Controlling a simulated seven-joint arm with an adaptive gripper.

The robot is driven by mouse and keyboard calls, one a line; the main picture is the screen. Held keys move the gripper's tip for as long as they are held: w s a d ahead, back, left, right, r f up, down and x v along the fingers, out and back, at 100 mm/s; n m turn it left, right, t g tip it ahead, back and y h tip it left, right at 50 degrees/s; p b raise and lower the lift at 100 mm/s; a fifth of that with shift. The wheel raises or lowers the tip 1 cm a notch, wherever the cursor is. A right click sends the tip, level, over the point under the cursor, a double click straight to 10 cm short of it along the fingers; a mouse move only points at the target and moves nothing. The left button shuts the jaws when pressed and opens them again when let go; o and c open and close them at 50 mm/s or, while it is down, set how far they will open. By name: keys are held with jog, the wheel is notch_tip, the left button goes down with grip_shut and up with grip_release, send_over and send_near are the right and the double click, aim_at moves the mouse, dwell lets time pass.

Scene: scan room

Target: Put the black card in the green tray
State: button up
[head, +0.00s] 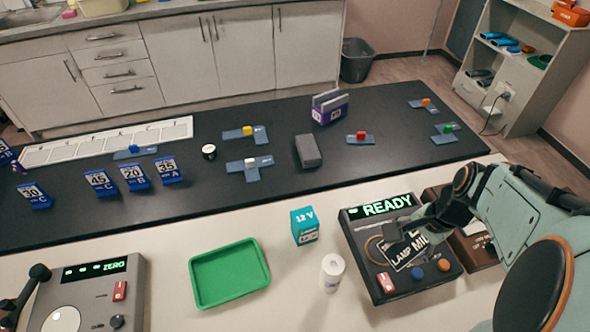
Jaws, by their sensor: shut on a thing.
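The black card (406,252), with white lettering that partly reads "LAMP", shows in front of my gripper (399,232), over the face of a dark device with a lit "READY" display. My gripper is shut on the card, which appears tilted. The fingers are small and dark here, and I cannot tell whether the card touches the device. The green tray (230,275) lies empty on the pale table, left of my gripper and apart from it.
The READY device (374,213) has coloured knobs and a red switch. Between it and the tray stand a teal 12 V box (304,226) and a white cylinder (332,272). A ZERO device (90,290) is left of the tray. Blue number signs (133,177) stand on the black counter.

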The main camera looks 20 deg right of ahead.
jog(key=a+n+g+y, duration=0.1)
jog(key=a+n, duration=0.9)
jog(key=a, duration=1.7)
send_near(226, 273)
jog(key=shift+s+a+f, duration=0.15)
jog(key=shift+f, duration=0.4)
jog(key=shift+w+a+f+m, duration=0.2)
jog(key=shift+w+f+m, duration=0.1)
jog(key=shift+w+f, duration=0.2)
jog(key=shift+f, duration=1.65)
jog(key=shift+f, duration=0.1)
